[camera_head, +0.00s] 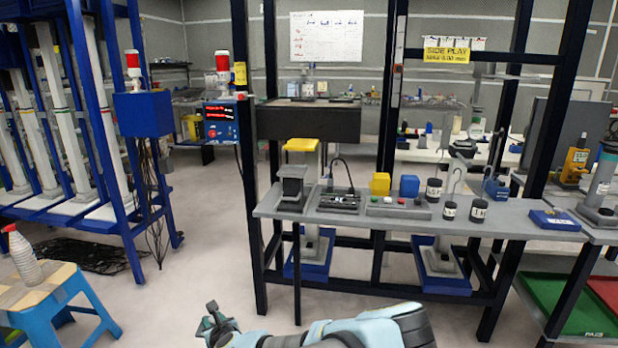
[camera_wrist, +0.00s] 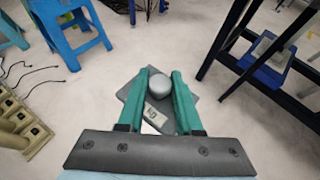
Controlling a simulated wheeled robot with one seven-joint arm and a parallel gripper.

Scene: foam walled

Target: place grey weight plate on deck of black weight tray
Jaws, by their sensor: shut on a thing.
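My gripper (camera_wrist: 162,72) has green fingers shut on the grey weight plate (camera_wrist: 132,95), a flat square piece with a round grey knob and a small pale label. The knob sits between the fingertips, and the plate is held above the pale floor. In the head view my gripper (camera_head: 212,320) is low in front of the bench; the plate is hard to make out there. I cannot tell for certain which thing is the black weight tray; a dark, wide box-like deck (camera_head: 308,122) stands behind the bench with small things on top.
A blue stool (camera_head: 45,300) with a bottle stands left. Open floor lies between.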

